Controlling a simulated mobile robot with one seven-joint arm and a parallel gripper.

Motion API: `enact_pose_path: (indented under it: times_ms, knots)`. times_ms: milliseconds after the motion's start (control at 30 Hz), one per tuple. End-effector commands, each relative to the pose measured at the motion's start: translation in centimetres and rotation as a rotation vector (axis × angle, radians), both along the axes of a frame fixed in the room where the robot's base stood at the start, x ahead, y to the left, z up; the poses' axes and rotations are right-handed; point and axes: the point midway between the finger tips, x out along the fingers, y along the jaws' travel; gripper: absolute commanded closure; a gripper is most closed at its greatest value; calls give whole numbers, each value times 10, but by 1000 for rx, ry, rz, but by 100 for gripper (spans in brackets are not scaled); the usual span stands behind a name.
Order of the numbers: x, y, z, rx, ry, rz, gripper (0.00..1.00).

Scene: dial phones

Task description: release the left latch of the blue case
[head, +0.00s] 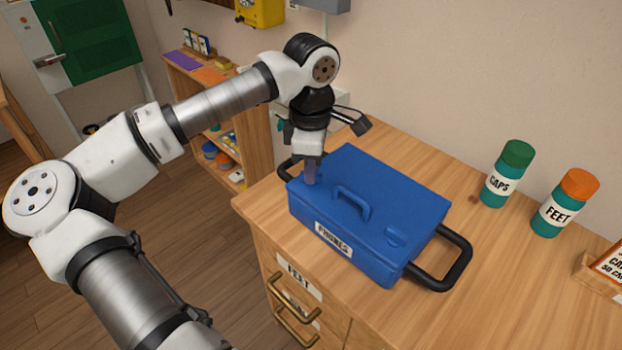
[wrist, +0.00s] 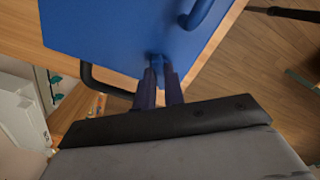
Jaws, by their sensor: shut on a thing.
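The blue case (head: 400,197), labelled PHONES, sits closed on the wooden cabinet top. It has a blue handle (head: 351,203) on its lid and black side handles. My gripper (head: 311,178) points down at the lid's left end. In the wrist view, the fingers (wrist: 163,84) are shut on a small blue piece, the left latch (wrist: 157,61), near the case's edge. The fingers hide most of this latch in the head view. The right latch (head: 396,237) is a blue raised piece on the lid's right end. The case lid also fills the top of the wrist view (wrist: 110,35).
Two teal bottles, CAPS (head: 502,174) with a green lid and FEET (head: 564,203) with an orange lid, stand to the right. A card holder (head: 603,270) is at the right edge. Shelves (head: 235,140) stand behind left. The cabinet top between case and bottles is clear.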

Motion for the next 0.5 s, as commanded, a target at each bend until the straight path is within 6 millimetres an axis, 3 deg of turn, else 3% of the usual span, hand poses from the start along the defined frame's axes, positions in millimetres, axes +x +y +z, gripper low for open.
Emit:
enact_pose_path:
  times_ms: [500]
  knots:
    - [0,1,-3,2,-2,490,100]
